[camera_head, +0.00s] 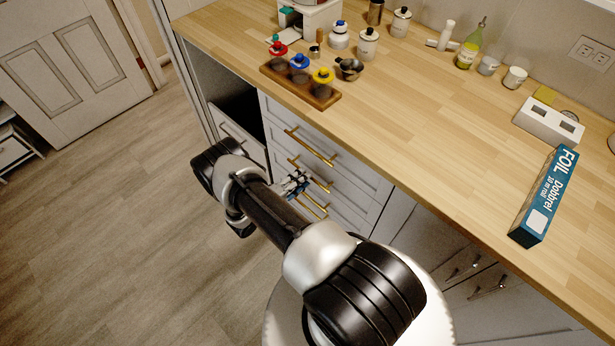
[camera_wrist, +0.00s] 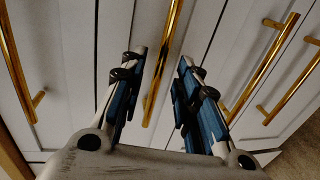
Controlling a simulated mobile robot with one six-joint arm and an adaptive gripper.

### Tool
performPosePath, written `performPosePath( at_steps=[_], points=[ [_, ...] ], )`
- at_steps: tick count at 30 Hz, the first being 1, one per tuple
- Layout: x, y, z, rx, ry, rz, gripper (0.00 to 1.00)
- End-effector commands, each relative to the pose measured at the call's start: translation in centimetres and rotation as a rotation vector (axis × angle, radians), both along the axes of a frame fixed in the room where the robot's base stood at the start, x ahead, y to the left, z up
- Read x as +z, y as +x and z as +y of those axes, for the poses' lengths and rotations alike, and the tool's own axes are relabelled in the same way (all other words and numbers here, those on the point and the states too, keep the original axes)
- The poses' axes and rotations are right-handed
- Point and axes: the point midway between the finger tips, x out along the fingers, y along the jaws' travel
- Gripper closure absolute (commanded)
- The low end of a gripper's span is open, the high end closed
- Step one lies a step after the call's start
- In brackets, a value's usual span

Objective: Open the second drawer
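The drawer stack has white fronts and long brass bar handles. In the head view the top drawer's handle (camera_head: 310,147) is clear, and the second drawer's handle (camera_head: 321,183) is partly hidden behind my gripper (camera_head: 294,184). In the wrist view the second handle (camera_wrist: 164,60) runs between the two blue-padded fingers of my gripper (camera_wrist: 158,80), which are open. The top handle (camera_wrist: 20,75) is to the left there. I cannot tell whether the bar is within the fingers or just beyond them. The drawers look shut.
The wooden countertop (camera_head: 420,120) overhangs the drawers, with a spice rack (camera_head: 300,82) and a foil box (camera_head: 545,197) on it. A dark open recess (camera_head: 240,112) is left of the drawers. Lower handles (camera_wrist: 262,65) are to the right in the wrist view.

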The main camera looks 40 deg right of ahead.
Motion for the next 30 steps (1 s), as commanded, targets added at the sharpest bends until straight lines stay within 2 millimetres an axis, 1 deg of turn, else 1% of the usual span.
performPosePath(
  at_steps=[1, 3, 7, 11, 18, 30],
  points=[
    [-0.3, 0.0, -0.9, -0.004, 0.000, 0.000, 0.70],
    [-0.5, 0.1, -1.9, -0.002, 0.000, -0.001, 0.70],
    [-0.7, 0.2, -3.0, -0.001, 0.000, -0.001, 0.70],
    [-0.7, 0.3, -3.5, 0.000, 0.000, -0.001, 0.70],
    [-0.7, 0.3, -3.5, 0.001, 0.000, 0.000, 0.70],
    [-0.7, 0.3, -3.5, 0.000, 0.000, 0.000, 0.97]
  ],
)
